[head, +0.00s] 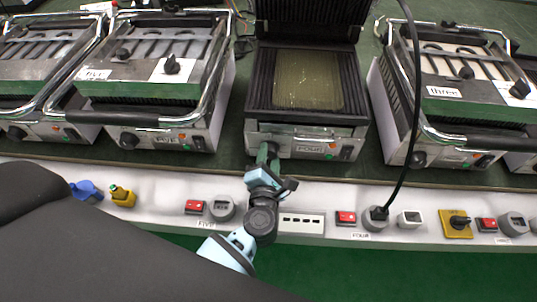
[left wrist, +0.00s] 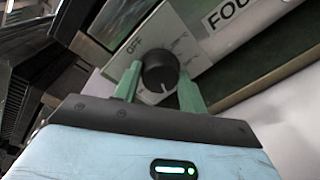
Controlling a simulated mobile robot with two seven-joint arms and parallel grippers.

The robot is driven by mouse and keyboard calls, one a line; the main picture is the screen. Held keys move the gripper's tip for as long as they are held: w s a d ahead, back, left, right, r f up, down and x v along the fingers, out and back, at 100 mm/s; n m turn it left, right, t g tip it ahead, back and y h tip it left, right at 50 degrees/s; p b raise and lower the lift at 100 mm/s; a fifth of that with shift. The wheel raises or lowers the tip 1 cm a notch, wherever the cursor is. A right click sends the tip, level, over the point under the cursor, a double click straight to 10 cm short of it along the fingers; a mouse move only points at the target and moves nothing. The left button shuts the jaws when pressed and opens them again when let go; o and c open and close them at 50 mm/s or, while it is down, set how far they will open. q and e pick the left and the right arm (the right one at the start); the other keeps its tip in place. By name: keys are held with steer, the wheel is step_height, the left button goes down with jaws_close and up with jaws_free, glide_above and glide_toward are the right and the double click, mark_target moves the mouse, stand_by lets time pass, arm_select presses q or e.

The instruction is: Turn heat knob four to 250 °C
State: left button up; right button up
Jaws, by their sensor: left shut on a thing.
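Grill four (head: 310,125) stands in the middle of the head view with its lid up, and its front panel carries a FOUR label (head: 310,149). Heat knob four (left wrist: 160,71) is a round black knob on that panel, seen close up in the left wrist view. The word OFF is printed at its upper left, and small scale marks sit to its right, too small to read. My left gripper (head: 268,154) is at the panel's left end, shut on the knob, with one green finger (left wrist: 128,84) on each side. In the head view the gripper mostly hides the knob. My right gripper is not in view.
Grill five (head: 155,110) stands to the left and grill three (head: 450,95) to the right, both lids down. A white ledge with red switches (head: 346,217), sockets and a power strip (head: 301,223) runs in front. A black cable (head: 415,110) hangs right of grill four.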

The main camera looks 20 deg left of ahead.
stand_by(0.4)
arm_select(q)
steer(key=o, duration=1)
steer(key=shift+c, duration=0.2)
steer(key=shift+s+d, duration=0.1)
steer(key=shift+s, duration=0.05)
